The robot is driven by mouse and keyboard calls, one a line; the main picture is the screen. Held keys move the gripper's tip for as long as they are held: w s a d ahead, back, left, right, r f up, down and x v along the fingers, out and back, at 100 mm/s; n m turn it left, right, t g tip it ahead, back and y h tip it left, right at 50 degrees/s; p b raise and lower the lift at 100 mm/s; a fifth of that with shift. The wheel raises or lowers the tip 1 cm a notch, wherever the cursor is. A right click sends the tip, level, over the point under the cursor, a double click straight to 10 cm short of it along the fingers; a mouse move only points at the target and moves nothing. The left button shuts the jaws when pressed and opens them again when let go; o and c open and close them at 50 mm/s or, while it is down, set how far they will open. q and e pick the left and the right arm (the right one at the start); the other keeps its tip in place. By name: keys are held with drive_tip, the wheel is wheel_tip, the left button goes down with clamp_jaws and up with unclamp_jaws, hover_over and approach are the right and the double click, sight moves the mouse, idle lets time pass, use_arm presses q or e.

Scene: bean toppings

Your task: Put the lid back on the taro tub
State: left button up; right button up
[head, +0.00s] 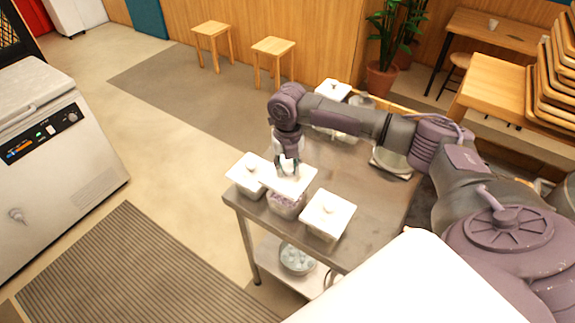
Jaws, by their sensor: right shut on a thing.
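Three tubs stand in a row along the near end of the steel table. The middle one is the taro tub (285,208), with purple contents showing through its clear side. A white lid (298,184) is over its top; I cannot tell whether it is fully seated. My right gripper (287,168) points down from above and is shut on the lid's top, hiding its knob. My left gripper is not in view.
Lidded tubs stand to the left (246,172) and right (327,212) of the taro tub, close beside it. More containers (333,90) stand at the table's far end. The steel table (375,205) is bare at middle right. A metal bowl (297,259) sits on the lower shelf.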

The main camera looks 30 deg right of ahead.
sight(288, 177)
drive_tip(key=shift+f+b, duration=1.95)
drive_tip(key=shift+f, duration=0.95)
drive_tip(key=shift+p, duration=0.5)
drive_tip(key=shift+f+p, duration=0.35)
drive_tip(key=shift+p, duration=0.15)
idle(0.5)
drive_tip(key=o, duration=1.8)
